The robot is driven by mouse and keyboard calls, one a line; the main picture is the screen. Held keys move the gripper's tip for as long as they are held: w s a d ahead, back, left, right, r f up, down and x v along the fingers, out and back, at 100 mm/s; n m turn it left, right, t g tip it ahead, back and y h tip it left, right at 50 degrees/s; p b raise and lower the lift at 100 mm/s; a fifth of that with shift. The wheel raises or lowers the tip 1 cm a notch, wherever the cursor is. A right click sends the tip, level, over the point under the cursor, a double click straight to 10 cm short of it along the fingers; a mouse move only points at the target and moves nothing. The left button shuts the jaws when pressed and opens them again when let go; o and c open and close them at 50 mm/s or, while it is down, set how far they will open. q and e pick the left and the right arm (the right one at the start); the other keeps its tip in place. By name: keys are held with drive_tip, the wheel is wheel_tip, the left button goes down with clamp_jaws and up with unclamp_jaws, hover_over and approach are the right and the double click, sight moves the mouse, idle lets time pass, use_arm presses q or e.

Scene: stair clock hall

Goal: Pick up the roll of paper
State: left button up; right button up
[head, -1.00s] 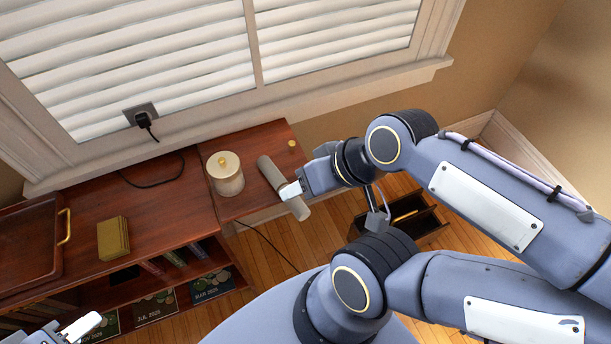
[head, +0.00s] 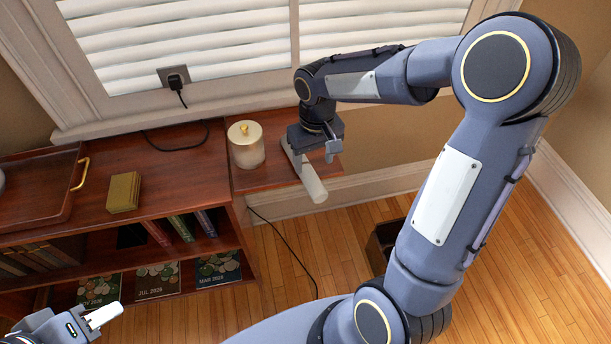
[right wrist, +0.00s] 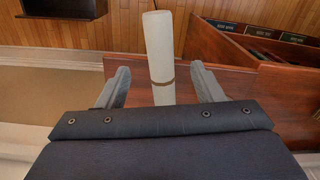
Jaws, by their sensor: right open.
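The roll of paper (head: 309,182) is a pale cylinder lying on the right part of the wooden cabinet top, its near end sticking out past the edge. In the right wrist view the roll (right wrist: 158,45) has a thin brown band around it. My right gripper (head: 312,150) is above the roll, pointing down, and hides part of it. In the right wrist view its fingers (right wrist: 160,70) are open, one on each side of the roll, with gaps visible. My left gripper (head: 100,318) is at the lower left, far from the roll; its jaw opening is unclear.
A cream lidded canister (head: 246,146) stands just left of the roll. A gold-coloured block (head: 123,193) and a wooden tray (head: 70,205) are further left. A dark open box (head: 378,243) stands on the floor. The window wall (head: 385,130) is close behind.

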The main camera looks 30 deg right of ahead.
sight(313, 180)
drive_tip(key=f, duration=0.8)
drive_tip(key=shift+s, duration=0.2)
drive_tip(key=shift+c, duration=0.2)
drive_tip(key=c, duration=1.1)
drive_tip(key=shift+c, duration=0.2)
drive_tip(key=shift+r, duration=0.15)
